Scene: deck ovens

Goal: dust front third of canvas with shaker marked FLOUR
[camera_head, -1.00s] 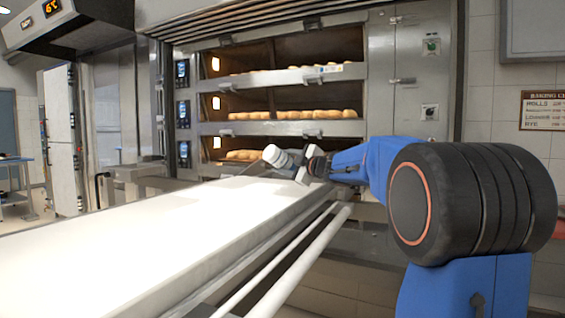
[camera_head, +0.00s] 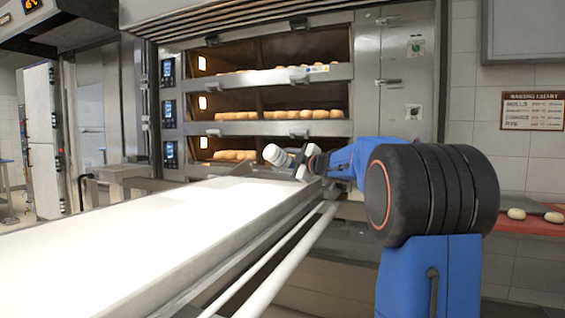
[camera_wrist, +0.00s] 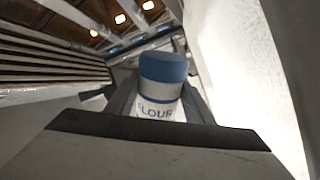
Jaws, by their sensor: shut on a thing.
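The shaker (camera_wrist: 165,72) has a blue top and a white body with "FLOUR" in blue letters in the wrist view. My gripper (camera_wrist: 157,103) is shut on the shaker's body. In the head view the shaker (camera_head: 275,155) is small and tilted, held by my gripper (camera_head: 303,165) above the far end of the canvas (camera_head: 120,235). The canvas is a long, white, brightly lit surface running from the near left toward the ovens. I cannot make out any flour on it.
The deck ovens (camera_head: 262,128) stand beyond the canvas, with rows of bread in their openings. Metal rails (camera_head: 270,262) run along the canvas's right side. A red surface (camera_head: 520,222) with rolls is at the right edge. A baking chart (camera_head: 533,110) hangs on the tiled wall.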

